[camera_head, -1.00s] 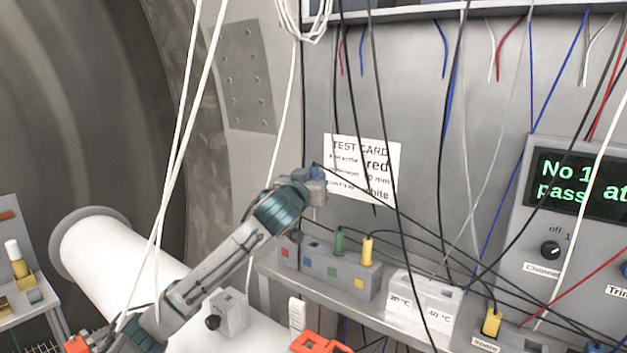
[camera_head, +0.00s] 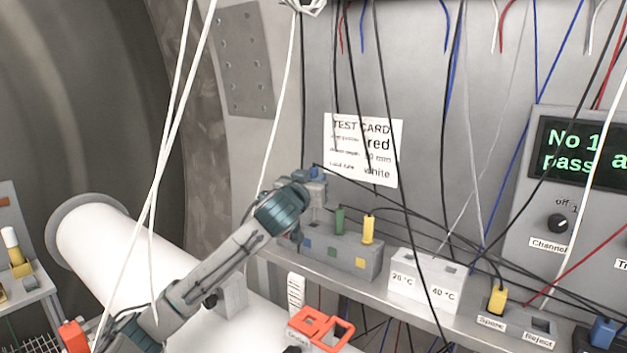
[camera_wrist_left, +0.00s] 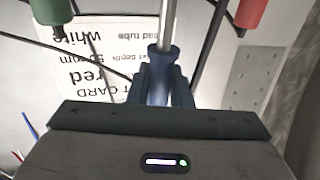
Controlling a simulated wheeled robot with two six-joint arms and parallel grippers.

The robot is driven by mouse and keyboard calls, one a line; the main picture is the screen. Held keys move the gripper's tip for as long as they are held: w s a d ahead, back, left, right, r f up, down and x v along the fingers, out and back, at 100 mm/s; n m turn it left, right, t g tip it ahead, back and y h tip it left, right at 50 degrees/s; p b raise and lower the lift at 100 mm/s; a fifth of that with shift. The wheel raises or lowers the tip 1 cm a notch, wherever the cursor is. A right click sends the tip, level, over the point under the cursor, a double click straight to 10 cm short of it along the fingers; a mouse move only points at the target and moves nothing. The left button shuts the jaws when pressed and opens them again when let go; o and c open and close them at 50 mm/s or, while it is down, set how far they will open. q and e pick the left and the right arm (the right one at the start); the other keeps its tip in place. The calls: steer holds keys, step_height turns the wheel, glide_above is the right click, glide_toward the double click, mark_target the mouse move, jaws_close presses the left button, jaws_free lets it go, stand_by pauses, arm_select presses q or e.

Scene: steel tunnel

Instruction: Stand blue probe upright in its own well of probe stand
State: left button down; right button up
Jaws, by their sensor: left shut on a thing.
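The blue probe (camera_head: 317,173) is held by my left gripper (camera_head: 318,190), which is shut on it above the left part of the probe stand (camera_head: 343,265). In the left wrist view the blue probe body (camera_wrist_left: 157,78) sits between the fingers. Its metal rod (camera_wrist_left: 165,30) points away from the gripper; the rod's tip is out of frame. The grey stand has coloured squares on its front. A green probe (camera_head: 339,220) and a yellow probe (camera_head: 367,229) stand in it. A red probe (camera_wrist_left: 250,12) shows in the wrist view.
A white block (camera_head: 425,280) marked with temperatures is right of the stand on the shelf. A yellow plug (camera_head: 497,300) and a console (camera_head: 575,200) lie further right. Dark cables cross the area. A test card (camera_head: 365,150) hangs behind. An orange object (camera_head: 320,328) is below the shelf.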

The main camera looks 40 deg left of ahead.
stand_by(0.5)
stand_by(0.4)
arm_select(q)
steer(key=shift+b, duration=0.3)
stand_by(0.5)
steer(key=shift+f+b, duration=0.95)
steer(key=shift+f, duration=0.1)
